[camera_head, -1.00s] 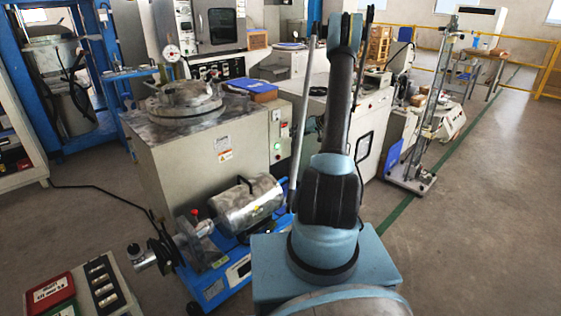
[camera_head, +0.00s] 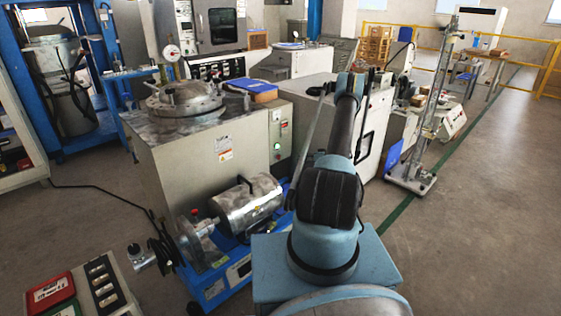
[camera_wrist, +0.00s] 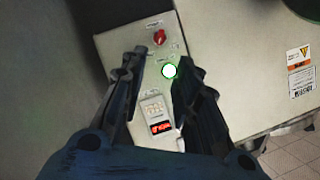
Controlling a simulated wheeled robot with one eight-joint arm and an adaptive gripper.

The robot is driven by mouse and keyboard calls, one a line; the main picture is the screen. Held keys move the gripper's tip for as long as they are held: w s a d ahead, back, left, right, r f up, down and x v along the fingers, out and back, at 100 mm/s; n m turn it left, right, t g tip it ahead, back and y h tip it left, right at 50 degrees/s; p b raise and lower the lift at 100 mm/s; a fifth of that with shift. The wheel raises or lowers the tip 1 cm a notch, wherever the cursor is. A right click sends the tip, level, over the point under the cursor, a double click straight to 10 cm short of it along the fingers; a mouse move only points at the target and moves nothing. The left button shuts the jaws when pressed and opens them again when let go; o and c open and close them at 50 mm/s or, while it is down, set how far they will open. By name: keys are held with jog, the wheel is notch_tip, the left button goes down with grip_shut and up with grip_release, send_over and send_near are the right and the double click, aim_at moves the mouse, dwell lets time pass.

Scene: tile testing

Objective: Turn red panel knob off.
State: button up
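The red knob (camera_wrist: 159,37) is on a pale control panel (camera_wrist: 148,80), near the panel's upper end in the wrist view. A lit green lamp (camera_wrist: 169,71) is below it, and a small unit with a red display (camera_wrist: 160,127) is further down. My gripper (camera_wrist: 158,65) is open and empty, its dark fingers spread over the panel. The knob shows just beyond the fingertips, between their lines; no contact is visible. In the head view, the panel (camera_head: 279,137) is on the machine's right face, and my gripper cannot be clearly made out there.
The grey machine (camera_head: 182,160) carries a round metal lid and a blue book (camera_head: 252,90). A silver motor (camera_head: 249,204) stands on a blue base before it. A white cabinet (camera_head: 322,95) is behind my arm. Open floor (camera_head: 470,220) lies to the right.

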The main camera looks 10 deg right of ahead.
aim_at(280, 157)
jog(key=x, duration=1.7)
jog(key=shift+f, duration=0.1)
